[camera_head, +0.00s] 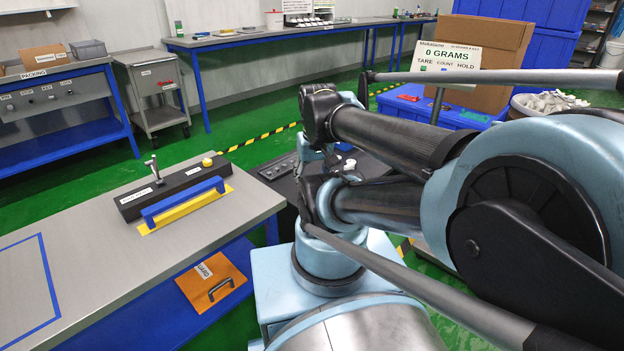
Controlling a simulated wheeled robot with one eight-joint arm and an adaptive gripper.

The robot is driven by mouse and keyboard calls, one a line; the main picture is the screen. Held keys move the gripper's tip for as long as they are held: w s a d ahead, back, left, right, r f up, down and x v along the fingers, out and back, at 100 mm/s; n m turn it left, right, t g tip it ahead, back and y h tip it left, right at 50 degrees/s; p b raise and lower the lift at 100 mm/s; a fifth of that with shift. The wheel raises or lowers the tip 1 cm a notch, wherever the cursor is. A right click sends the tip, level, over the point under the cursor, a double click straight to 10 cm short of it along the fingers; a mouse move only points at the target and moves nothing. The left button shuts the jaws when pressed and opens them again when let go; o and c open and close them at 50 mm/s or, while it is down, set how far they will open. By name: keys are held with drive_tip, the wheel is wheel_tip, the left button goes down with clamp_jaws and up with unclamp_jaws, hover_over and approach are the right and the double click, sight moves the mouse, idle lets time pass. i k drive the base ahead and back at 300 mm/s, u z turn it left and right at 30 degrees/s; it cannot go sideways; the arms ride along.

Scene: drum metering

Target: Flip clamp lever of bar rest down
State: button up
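The bar rest is a long black block (172,190) with white labels on the grey bench at left. A yellow knob (207,162) sits near the right end. A blue bar (183,201) on a yellow plate (190,212) lies along the block's front side. My arm is folded at the right, apart from the bar rest. My gripper's fingers cannot be made out among the dark arm parts near the middle.
The bench top (85,240) is clear in front of the bar rest, with a blue outlined area at left. An orange panel with a handle (212,282) lies on the blue shelf below. A scale display (447,56) reads 0 grams. A grey cart (155,88) stands behind.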

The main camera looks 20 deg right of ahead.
sight(156, 169)
drive_tip(key=k, duration=1.25)
drive_tip(key=u, duration=0.45)
drive_tip(key=i, duration=1.65)
drive_tip(key=u, duration=0.2)
